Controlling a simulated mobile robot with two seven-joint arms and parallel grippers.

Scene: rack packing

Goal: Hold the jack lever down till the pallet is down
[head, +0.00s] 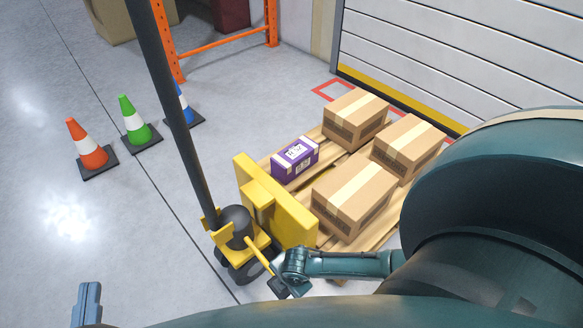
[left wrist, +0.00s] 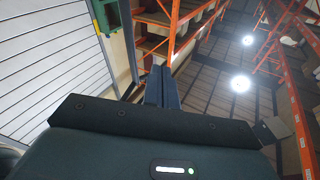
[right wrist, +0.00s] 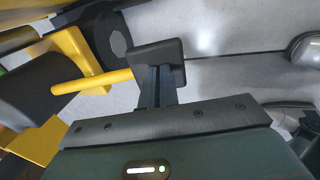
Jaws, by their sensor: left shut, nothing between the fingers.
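The jack lever is a yellow rod (head: 259,255) with a black pad at its end, low on the yellow pallet jack (head: 285,215). In the right wrist view the lever (right wrist: 92,82) ends in the black pad (right wrist: 172,50). My right gripper (right wrist: 160,72) has its fingers together, and their tips overlap the pad; contact is hard to judge. The wooden pallet (head: 328,240) is behind the jack and carries brown cartons and a purple box (head: 295,158). Its height above the floor is unclear. My left gripper (head: 89,292) is shut and empty, away from the jack; it shows in the left wrist view (left wrist: 161,75).
The jack's dark handle (head: 170,100) rises steeply. An orange rack (head: 222,42) stands behind, and a shutter door (head: 470,45) at the back right.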

